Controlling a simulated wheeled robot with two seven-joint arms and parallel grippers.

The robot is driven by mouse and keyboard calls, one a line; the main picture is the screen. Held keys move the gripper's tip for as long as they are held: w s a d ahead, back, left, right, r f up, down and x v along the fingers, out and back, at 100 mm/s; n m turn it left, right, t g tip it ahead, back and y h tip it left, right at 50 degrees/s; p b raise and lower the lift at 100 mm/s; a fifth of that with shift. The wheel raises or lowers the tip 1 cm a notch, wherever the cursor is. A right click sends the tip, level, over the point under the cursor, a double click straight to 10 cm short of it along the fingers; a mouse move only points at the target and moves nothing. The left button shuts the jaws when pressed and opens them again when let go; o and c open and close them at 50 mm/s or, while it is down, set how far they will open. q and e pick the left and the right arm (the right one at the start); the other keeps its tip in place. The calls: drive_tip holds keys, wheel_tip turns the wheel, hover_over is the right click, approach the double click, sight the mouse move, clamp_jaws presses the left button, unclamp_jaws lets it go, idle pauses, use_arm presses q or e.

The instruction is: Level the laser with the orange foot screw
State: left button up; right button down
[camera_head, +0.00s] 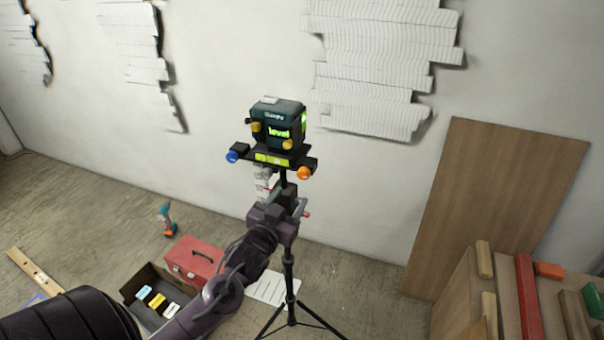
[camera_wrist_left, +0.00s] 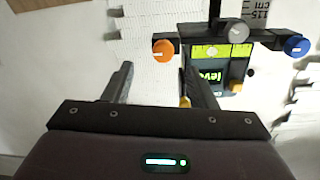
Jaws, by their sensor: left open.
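The laser (camera_head: 277,125) is a dark teal box with a green display reading "level", on a black tripod (camera_head: 289,270). The orange foot screw (camera_head: 304,173) is at the right end of its base plate and the blue screw (camera_head: 232,156) at the left. My left gripper (camera_head: 284,192) is just below the plate, open and empty. In the left wrist view, where the laser appears inverted, the orange screw (camera_wrist_left: 163,50) lies ahead of and between the spread fingertips (camera_wrist_left: 155,72), seemingly untouched. A grey knob (camera_wrist_left: 235,32) and a yellow-green vial (camera_wrist_left: 210,51) also show there.
A red toolbox (camera_head: 193,262), an open dark box (camera_head: 135,290) and a drill (camera_head: 167,220) are on the floor at left. A wooden board (camera_head: 497,200) leans on the wall at right. White reliefs (camera_head: 375,65) hang behind the laser.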

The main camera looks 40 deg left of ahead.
sight(302, 176)
use_arm(q)
drive_tip(key=w+p, duration=0.1)
drive_tip(key=w, duration=0.1)
drive_tip(key=w+a, duration=0.1)
drive_tip(key=w, duration=0.1)
drive_tip(key=w+a+r+p, duration=0.1)
drive_tip(key=w, duration=0.1)
drive_tip(key=shift+w+p, duration=0.25)
drive_tip(key=shift+p, duration=0.1)
drive_tip(key=shift+w+d, duration=0.1)
drive_tip(key=shift+w, duration=0.25)
drive_tip(key=shift+w+f, duration=0.2)
drive_tip(key=c, duration=1)
drive_tip(key=shift+m, duration=0.4)
use_arm(e)
drive_tip(key=shift+a+r, duration=0.35)
drive_tip(key=shift+r, duration=0.45)
drive_tip(key=shift+a+r, duration=0.35)
drive_tip(key=shift+r, duration=0.45)
